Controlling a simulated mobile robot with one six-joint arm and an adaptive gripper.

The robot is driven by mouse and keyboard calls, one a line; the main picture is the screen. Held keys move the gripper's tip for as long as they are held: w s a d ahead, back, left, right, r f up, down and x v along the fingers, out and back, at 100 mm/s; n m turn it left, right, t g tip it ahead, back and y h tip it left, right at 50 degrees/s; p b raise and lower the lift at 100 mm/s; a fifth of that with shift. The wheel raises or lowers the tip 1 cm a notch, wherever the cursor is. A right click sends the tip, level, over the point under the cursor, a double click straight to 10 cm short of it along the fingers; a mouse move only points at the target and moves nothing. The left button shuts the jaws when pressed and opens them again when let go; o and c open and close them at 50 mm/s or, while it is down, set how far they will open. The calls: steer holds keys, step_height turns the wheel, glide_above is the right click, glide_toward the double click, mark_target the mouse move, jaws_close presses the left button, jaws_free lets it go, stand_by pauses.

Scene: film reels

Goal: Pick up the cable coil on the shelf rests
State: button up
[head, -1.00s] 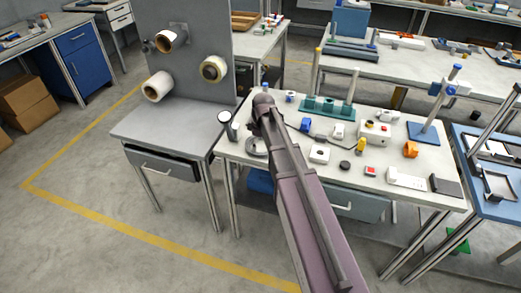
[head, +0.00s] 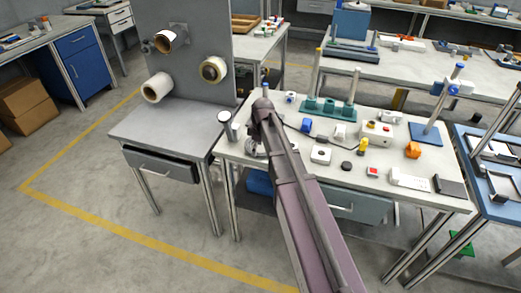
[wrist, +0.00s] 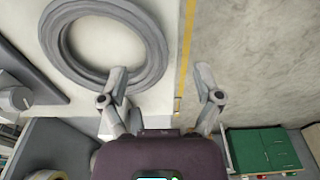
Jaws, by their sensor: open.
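The cable coil (wrist: 108,45) is a thick grey ring lying flat on a pale surface in the upper left of the wrist view. In the head view a grey curved part, apparently the coil (head: 254,149), shows on the near left of the white worktable, mostly hidden by my arm. My gripper (wrist: 160,86) is open and empty. Its left fingertip overlaps the coil's lower right rim in the wrist view; contact cannot be told. Its right fingertip appears over the floor beyond the pale surface's edge.
The white worktable (head: 290,163) holds a teal block (head: 328,106), an orange part (head: 413,150) and several small devices right of my arm. A grey stand (head: 160,128) with tape rolls on pegs is to the left. Open floor lies in front.

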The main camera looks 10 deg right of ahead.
steer(key=shift+w+a+f+b, duration=0.15)
steer(key=shift+f+b, duration=1.05)
steer(key=shift+f, duration=0.35)
jaws_close()
